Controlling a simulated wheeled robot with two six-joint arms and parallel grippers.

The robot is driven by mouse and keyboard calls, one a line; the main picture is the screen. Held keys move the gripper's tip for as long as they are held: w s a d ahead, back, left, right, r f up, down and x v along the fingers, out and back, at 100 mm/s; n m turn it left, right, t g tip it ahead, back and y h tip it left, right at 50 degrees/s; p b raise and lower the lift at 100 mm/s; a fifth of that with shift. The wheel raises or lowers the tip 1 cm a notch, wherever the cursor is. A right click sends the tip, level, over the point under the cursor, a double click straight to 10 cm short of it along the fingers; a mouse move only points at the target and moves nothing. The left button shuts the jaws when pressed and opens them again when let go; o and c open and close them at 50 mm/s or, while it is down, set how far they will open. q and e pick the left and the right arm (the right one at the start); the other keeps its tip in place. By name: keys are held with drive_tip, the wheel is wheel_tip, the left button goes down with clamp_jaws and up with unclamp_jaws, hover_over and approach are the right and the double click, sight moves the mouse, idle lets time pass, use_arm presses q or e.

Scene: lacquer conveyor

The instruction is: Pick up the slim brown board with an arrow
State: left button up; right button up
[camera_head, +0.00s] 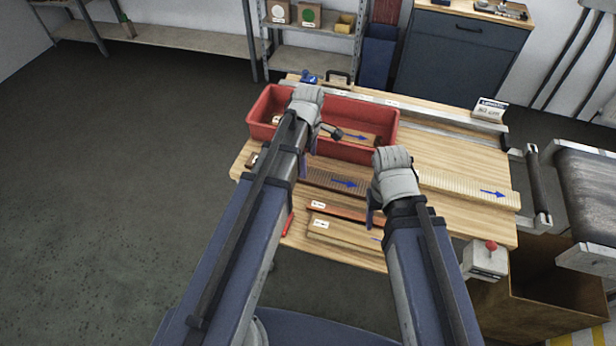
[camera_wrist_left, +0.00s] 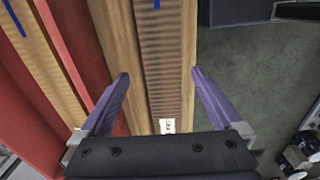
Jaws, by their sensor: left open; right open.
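A slim brown ribbed board (camera_head: 335,180) with a blue arrow lies on the wooden table, in front of the red bin. In the left wrist view this brown board (camera_wrist_left: 165,75) runs between my left fingers, with a white label near the palm and part of a blue mark at the top edge. My left gripper (camera_wrist_left: 160,73) is open, with one finger on each side of the board and not closed on it. In the head view my left gripper (camera_head: 308,152) partly hides the board's left end. My right gripper (camera_head: 373,205) is open and empty, near the board's right end.
The red bin (camera_head: 262,112) holds a board with an arrow. A pale board (camera_head: 470,188) with an arrow lies to the right. A reddish board (camera_head: 345,212) and a tan board (camera_head: 345,233) lie nearer. A conveyor (camera_head: 590,190) and open box (camera_head: 555,290) stand at right.

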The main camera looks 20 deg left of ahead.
sight(308, 174)
use_arm(q)
drive_tip(key=f+b, duration=0.5)
drive_tip(key=shift+s+f, duration=0.1)
drive_tip(key=shift+s, duration=0.1)
clamp_jaws()
idle(0.7)
